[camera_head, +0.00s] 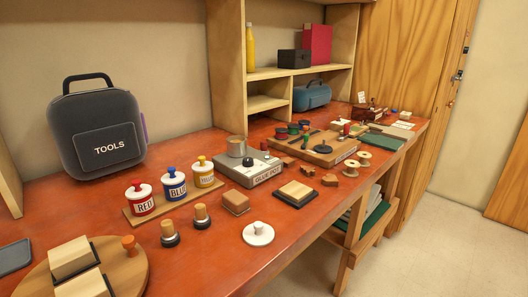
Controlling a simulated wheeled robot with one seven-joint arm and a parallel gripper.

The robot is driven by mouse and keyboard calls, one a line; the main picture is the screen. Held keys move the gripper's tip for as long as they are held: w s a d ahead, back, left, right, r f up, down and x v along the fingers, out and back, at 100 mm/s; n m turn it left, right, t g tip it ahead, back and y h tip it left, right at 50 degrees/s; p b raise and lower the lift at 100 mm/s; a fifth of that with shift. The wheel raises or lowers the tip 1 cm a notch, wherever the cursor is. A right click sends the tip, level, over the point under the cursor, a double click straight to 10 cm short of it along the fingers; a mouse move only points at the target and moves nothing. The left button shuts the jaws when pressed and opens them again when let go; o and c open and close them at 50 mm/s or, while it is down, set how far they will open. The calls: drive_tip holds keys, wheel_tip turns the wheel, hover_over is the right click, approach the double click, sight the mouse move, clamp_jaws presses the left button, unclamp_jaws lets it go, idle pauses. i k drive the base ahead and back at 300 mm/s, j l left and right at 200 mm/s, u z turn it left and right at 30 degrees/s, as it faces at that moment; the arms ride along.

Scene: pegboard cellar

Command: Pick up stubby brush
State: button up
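Two short pieces with wooden handles and dark bases stand upright side by side on the red-brown workbench (310,225); they look like stubby brushes. The left brush (169,233) is slightly nearer and the right brush (201,216) is a little farther back. Both are in front of the row of labelled paint pots. I cannot tell which one the task means. My gripper is not in view, and nothing is seen touching either brush.
Red (139,198), blue (174,184) and yellow (203,173) pots stand on a board behind the brushes. A white knobbed lid (258,234) and wooden block (235,202) are to the right. A round board (128,272) with blocks is at front left.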

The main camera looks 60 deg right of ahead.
sight(263, 144)
drive_tip(key=i+l+z, duration=0.15)
drive_tip(key=z, duration=0.25)
drive_tip(key=i+l+z, duration=0.15)
drive_tip(key=z, duration=0.25)
